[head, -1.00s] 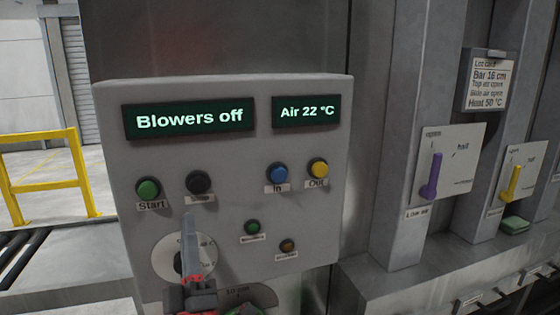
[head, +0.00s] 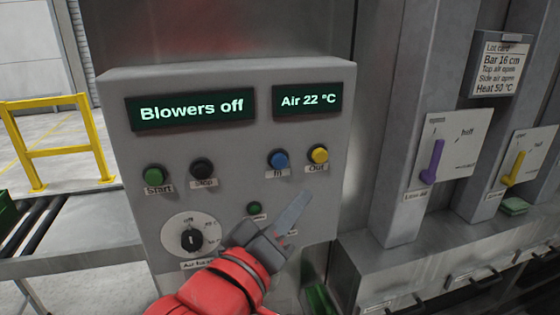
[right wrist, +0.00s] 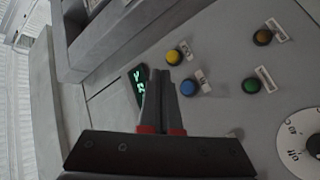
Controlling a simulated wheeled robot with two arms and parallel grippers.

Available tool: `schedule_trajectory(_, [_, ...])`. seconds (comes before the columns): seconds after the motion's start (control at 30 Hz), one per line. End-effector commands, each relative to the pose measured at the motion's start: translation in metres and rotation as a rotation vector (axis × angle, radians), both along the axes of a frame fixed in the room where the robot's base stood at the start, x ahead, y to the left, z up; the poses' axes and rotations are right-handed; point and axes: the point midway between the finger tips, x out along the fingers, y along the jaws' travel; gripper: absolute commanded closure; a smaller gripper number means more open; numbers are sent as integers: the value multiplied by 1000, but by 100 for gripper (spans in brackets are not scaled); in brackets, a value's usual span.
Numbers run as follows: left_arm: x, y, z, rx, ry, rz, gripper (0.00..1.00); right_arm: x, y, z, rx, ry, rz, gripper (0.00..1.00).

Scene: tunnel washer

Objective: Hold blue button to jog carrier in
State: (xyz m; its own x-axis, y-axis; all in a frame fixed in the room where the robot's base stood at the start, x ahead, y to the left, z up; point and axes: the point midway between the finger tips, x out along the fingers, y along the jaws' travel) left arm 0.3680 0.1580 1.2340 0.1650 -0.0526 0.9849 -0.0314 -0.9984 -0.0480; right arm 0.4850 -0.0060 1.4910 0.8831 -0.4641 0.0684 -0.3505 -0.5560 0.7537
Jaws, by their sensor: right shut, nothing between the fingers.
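The blue button (head: 278,160), labelled "In", sits on the grey control panel (head: 120,110), left of the yellow "Out" button (head: 319,154). My right gripper (head: 305,201) is shut and empty. In the head view its tips show below and right of the blue button, apart from it in the picture. In the right wrist view the tips (right wrist: 164,78) point at the panel, just left of the blue button (right wrist: 189,87) and below the yellow button (right wrist: 173,57). I cannot tell the gap to the panel. My left gripper is not in view. No carrier can be made out.
Start (head: 154,175) and Stop (head: 202,168) buttons, a small green button (head: 254,208) and a dial (head: 190,240) share the panel. Displays read "Blowers off" (head: 191,110) and "Air 22 °C" (head: 308,101). Purple (head: 431,163) and yellow (head: 516,169) levers stand at right.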

Motion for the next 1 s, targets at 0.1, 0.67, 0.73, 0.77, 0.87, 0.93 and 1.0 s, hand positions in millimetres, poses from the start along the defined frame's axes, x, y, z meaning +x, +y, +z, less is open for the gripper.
schedule_trajectory(0.1, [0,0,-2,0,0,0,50,3,1,-1,0,-1,-1,100])
schedule_trajectory(0.67, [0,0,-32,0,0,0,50,67,21,-2,0,-5,-2,100])
schedule_trajectory(0.73, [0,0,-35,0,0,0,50,73,24,-1,0,-5,-1,100])
schedule_trajectory(0.77, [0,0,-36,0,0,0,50,75,24,-1,0,-4,0,100])
schedule_trajectory(0.87, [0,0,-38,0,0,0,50,81,26,-1,-3,-3,-1,100])
schedule_trajectory(0.93, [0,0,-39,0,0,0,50,83,27,-1,-2,-2,0,100])
schedule_trajectory(1.0, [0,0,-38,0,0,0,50,84,28,0,-3,-3,1,100])
